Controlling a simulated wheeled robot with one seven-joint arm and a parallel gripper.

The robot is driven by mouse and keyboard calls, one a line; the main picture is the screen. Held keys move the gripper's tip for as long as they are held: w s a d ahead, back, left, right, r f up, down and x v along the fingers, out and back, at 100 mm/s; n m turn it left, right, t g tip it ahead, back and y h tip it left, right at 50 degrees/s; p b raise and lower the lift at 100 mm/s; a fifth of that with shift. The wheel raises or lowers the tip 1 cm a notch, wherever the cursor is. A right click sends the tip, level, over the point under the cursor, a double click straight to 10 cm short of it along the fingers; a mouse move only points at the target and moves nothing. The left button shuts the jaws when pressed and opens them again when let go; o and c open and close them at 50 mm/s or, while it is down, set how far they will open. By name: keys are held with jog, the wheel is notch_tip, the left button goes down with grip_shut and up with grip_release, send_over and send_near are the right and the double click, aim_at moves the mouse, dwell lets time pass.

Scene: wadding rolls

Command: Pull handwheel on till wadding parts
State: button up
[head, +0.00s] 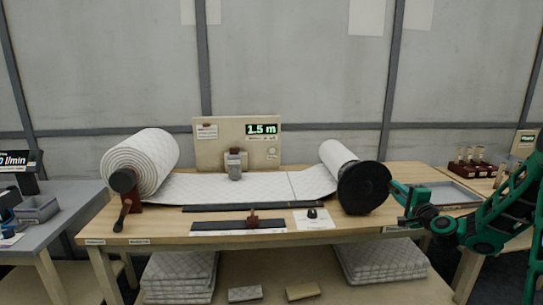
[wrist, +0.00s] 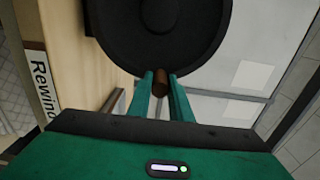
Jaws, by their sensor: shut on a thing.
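The black handwheel (head: 364,188) is at the right end of the table, in front of the smaller white roll (head: 337,155). In the wrist view the handwheel (wrist: 158,30) fills the top. My gripper (head: 394,190) is at the wheel's right side. In the wrist view my gripper (wrist: 161,80) is shut on the wheel's brown handle (wrist: 161,84) near the rim. The white quilted wadding (head: 235,187) runs from the big roll (head: 145,162) at left to the smaller roll. A thin line crosses it right of the middle; I cannot tell whether it is a split. The display (head: 262,129) reads 1.5 m.
A dark bar (head: 250,207) lies along the wadding's front edge. A crank (head: 122,215) hangs below the left roll. A black knob (head: 312,213) sits on a white card. A grey tray (head: 450,194) lies right, behind my arm. Folded wadding (head: 180,276) is stacked below the table.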

jog(key=shift+f, duration=0.1)
jog(key=shift+f, duration=0.9)
jog(key=shift+a+f, duration=0.15)
jog(key=shift+f, duration=0.85)
jog(key=shift+a+f, duration=0.35)
jog(key=shift+f, duration=0.45)
